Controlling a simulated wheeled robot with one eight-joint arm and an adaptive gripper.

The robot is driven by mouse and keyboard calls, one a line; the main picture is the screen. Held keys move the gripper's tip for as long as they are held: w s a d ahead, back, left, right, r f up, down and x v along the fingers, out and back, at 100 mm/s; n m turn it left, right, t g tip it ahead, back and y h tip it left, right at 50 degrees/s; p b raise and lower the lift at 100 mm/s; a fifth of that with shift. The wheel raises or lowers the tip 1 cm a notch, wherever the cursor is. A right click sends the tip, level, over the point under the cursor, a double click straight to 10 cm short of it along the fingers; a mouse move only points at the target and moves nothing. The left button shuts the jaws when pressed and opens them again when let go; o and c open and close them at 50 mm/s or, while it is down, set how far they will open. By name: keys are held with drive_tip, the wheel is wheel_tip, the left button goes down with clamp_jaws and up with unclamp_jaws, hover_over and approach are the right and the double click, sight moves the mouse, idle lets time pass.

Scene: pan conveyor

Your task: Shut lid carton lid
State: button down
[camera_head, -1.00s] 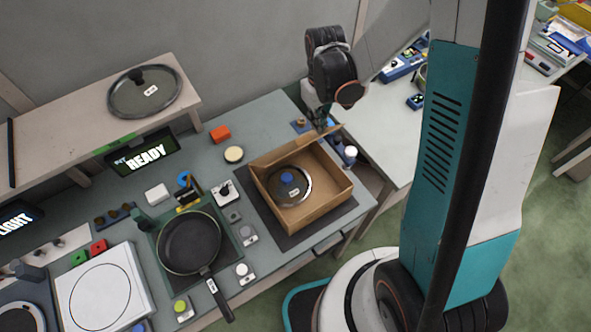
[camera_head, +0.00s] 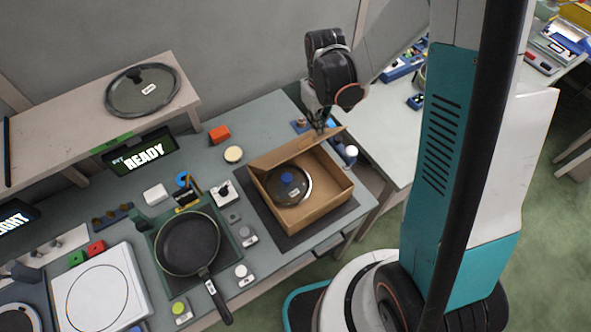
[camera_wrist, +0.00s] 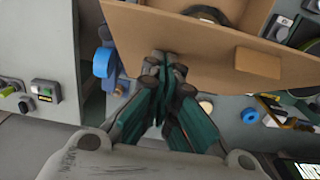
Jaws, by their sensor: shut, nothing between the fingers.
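The open cardboard carton (camera_head: 322,203) stands on a dark mat on the bench. A glass pan lid with a blue knob (camera_head: 288,187) lies inside it. The carton's lid flap (camera_head: 297,146) rises at the back edge and leans over the opening a little. My gripper (camera_head: 319,126) is at the back side of this flap, near its upper edge. In the wrist view the shut, empty fingertips (camera_wrist: 166,62) are against or very close to the brown flap (camera_wrist: 215,45). I cannot tell whether they touch. A tab (camera_wrist: 258,62) shows on the flap.
A black frying pan (camera_head: 188,243) stands left of the carton, with small switches between. A white cup (camera_head: 350,153) and blue items stand close behind the carton's right side. An orange block (camera_head: 219,133) and a round cream disc (camera_head: 233,154) lie behind left.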

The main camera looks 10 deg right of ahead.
wheel_tip(320, 180, down, 11)
drive_tip(key=b, duration=1)
idle(6.5)
